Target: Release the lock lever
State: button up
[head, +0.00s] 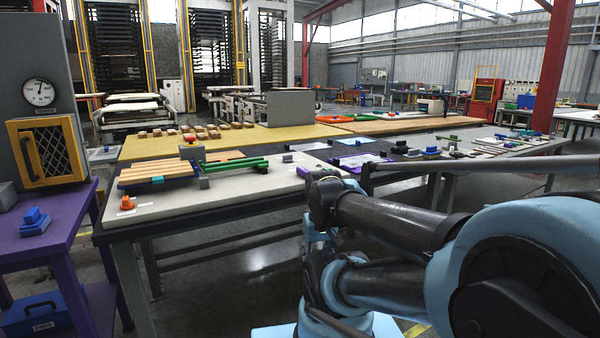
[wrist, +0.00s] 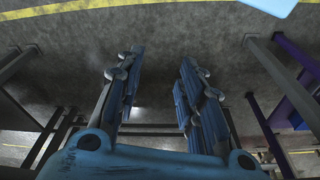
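No part is clearly marked as the lock lever. In the head view, a grey press cabinet (head: 33,75) at the left has a yellow-framed mesh door (head: 45,152) with a black handle (head: 27,158).
A purple bench (head: 60,240) with blue blocks (head: 35,217) stands at the left, a blue box (head: 43,316) below it. An orange knob (head: 127,203) sits near the table's front-left corner. Dark table legs flank my gripper; bare floor (wrist: 60,60) lies ahead of it.

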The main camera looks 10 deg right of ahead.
jog(key=shift+w, duration=0.35)
